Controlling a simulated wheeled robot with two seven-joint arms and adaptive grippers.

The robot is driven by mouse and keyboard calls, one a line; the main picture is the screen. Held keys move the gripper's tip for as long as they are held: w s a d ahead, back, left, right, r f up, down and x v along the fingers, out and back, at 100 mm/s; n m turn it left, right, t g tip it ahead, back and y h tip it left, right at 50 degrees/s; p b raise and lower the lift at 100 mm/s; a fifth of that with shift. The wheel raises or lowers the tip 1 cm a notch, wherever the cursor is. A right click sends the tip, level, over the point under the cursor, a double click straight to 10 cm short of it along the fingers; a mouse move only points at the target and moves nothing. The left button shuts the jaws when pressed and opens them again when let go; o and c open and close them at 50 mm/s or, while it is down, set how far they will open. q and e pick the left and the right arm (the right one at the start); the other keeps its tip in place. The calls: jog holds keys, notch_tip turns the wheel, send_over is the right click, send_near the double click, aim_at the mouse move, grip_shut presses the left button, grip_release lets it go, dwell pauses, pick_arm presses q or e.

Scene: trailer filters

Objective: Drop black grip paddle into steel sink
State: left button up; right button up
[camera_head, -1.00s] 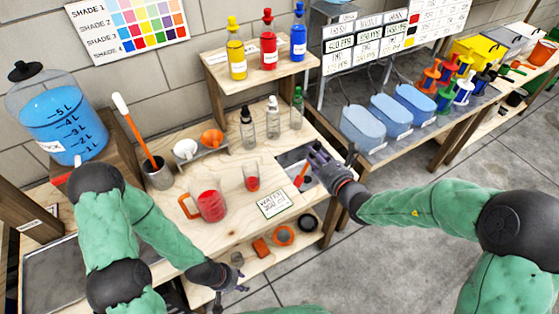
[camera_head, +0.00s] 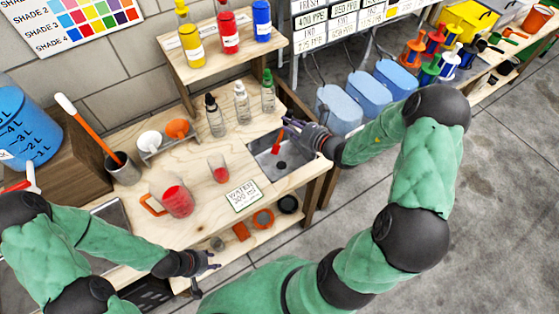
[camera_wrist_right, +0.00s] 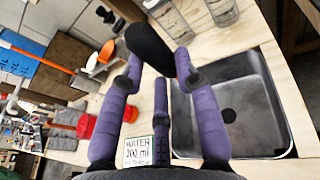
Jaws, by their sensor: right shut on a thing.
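The black grip paddle (camera_wrist_right: 150,48) is held between the purple fingers of my right gripper (camera_wrist_right: 155,72), its dark rounded end showing between the fingertips in the right wrist view. In the head view a red part (camera_head: 276,142), apparently of the paddle, hangs below my right gripper (camera_head: 294,127) over the steel sink (camera_head: 296,158). The sink, with its drain, also shows in the right wrist view (camera_wrist_right: 250,115), to the right of the fingers. The paddle's lower part is hidden there. My left gripper (camera_head: 206,272) is empty, fingers spread, by the bench's front edge.
Dropper bottles (camera_head: 241,103) stand behind the sink. A water card (camera_head: 243,196), a red-filled glass (camera_head: 217,170) and a red-filled pitcher (camera_head: 178,200) stand left of it. Rolls of tape (camera_head: 263,218) lie on the lower shelf.

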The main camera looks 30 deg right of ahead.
notch_tip(320, 180, down, 7)
jog(key=d+b, duration=0.1)
jog(key=b, duration=0.3)
jog(key=shift+s+b, duration=0.35)
jog(key=shift+b, duration=0.05)
jog(key=shift+d+r, duration=0.1)
jog(key=o, duration=1.1)
jog(key=shift+s, duration=0.1)
jog(key=v, duration=1.1)
jog(key=shift+s+d+r, duration=0.15)
jog(key=shift+s+d, duration=0.05)
jog(key=shift+s, duration=0.15)
